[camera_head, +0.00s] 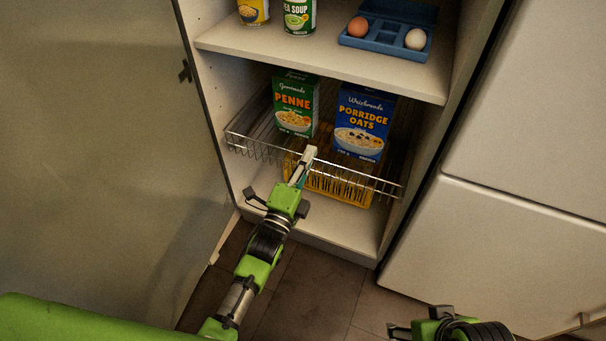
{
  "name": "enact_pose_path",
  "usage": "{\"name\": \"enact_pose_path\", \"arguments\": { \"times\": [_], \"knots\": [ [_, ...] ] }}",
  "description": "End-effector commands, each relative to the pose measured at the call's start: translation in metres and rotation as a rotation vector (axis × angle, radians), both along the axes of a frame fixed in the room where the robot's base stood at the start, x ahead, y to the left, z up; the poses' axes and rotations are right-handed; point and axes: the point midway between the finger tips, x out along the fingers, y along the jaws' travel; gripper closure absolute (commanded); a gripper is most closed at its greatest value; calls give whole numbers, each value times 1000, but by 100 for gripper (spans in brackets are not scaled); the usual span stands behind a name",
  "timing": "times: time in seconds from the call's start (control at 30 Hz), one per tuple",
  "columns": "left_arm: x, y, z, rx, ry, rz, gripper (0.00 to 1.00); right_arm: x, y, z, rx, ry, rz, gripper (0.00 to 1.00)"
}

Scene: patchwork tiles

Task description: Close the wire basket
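The wire basket (375,184) is a silver wire drawer low in the open cabinet. Its front lies close to the cabinet's front opening; I cannot tell exactly how far out it stands. A green penne box (294,103) and a blue porridge oats box (362,124) stand upright behind its front wires. My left gripper (307,156) is at the middle of the basket's front, overlapping the wires; contact is unclear. Its fingers show narrow and edge-on, so their opening is hidden. My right gripper (396,330) is at the bottom edge, far from the basket and only partly visible.
A yellow slotted container (350,194) shows below the basket's front wires. The cabinet door (110,130) stands open at left. The shelf (320,55) above holds cans and a blue egg tray (384,38). A white appliance (500,240) flanks the right. Bare floor (315,290) lies in front.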

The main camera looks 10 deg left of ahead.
Motion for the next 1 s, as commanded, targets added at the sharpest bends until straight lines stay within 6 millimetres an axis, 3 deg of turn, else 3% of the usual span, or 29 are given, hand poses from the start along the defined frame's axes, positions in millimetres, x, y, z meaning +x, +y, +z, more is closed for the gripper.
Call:
{"name": "enact_pose_path", "arguments": {
  "times": [0.3, 0.5, 0.9, 0.97, 1.0],
  "knots": [
    [33, -10, -1, 1, -1, -2, 100, 7, 2, -12, 5, -28, 2, 34],
    [40, -12, -1, 1, 1, -2, 100, 30, 8, -5, 23, -117, 9, 34],
    [43, -12, 2, 0, -1, -1, 100, 33, 9, -4, 26, -130, 10, 34],
    [43, -12, 2, 0, -2, -1, 84, 33, 9, -4, 26, -130, 10, 34],
    [42, -12, 2, 0, -2, -1, 82, 33, 9, -4, 26, -130, 10, 34]
  ]
}}
